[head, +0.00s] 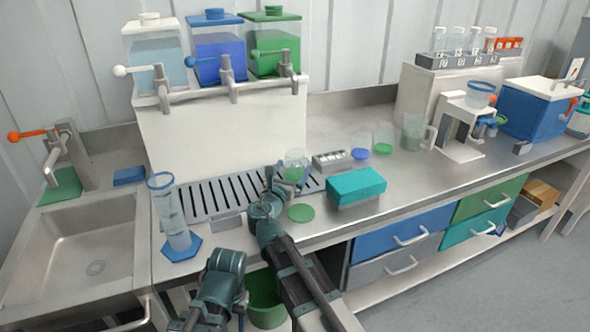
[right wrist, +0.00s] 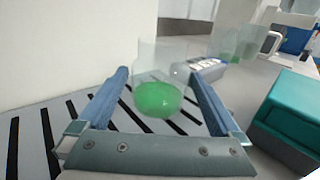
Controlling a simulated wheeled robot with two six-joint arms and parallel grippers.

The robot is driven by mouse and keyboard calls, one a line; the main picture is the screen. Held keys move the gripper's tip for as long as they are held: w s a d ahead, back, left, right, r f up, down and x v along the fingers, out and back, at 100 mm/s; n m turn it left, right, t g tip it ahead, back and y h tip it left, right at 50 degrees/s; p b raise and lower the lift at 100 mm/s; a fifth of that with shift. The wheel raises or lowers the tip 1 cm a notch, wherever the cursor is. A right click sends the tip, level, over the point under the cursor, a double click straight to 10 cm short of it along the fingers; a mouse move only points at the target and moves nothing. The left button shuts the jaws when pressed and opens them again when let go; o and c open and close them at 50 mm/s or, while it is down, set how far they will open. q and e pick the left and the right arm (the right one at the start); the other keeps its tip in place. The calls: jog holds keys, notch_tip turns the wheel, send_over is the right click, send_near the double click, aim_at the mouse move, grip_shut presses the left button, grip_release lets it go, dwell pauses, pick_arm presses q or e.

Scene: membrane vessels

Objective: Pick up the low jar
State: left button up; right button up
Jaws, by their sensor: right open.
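A clear, short jar with green contents (head: 296,160), which I take to be the low jar, stands upright at the right end of the slotted drain grate. In the right wrist view the jar (right wrist: 160,98) stands between my fingers, with a gap visible on each side. My right gripper (head: 287,178) is open around or just in front of it; I cannot tell how deep the jar sits between the fingers. The fingers partly hide its lower part in the head view. My left gripper is not visible; only part of an arm shows at the bottom.
A teal box (head: 356,186) stands right of the jar, with a small rack (head: 332,160) behind. A green disc (head: 301,212) lies near the front edge. Other clear jars (head: 384,137) stand farther right. A tall cylinder (head: 170,215) stands left. A dispenser housing (head: 215,130) rises behind the grate.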

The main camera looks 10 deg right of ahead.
aim_at(301, 150)
jog(key=x, duration=0.6)
jog(key=shift+w, duration=0.1)
jog(key=c, duration=1.2)
jog(key=shift+r+p, duration=0.6)
jog(key=shift+p, duration=0.05)
notch_tip(301, 150, up, 3)
jog(key=p, duration=0.3)
jog(key=shift+r, duration=0.1)
jog(key=s, duration=0.2)
jog(key=shift+s+a+f, duration=0.15)
jog(key=shift+s+f, duration=0.2)
jog(key=shift+s, duration=0.05)
jog(key=s+a, duration=0.1)
jog(key=s, duration=0.3)
jog(key=s+a, duration=0.1)
jog(key=s, duration=0.3)
jog(key=s+a+r, duration=0.1)
jog(key=s, duration=0.4)
jog(key=shift+a+r+p, duration=0.1)
jog(key=shift+a+p, duration=0.05)
jog(key=shift+p, duration=0.2)
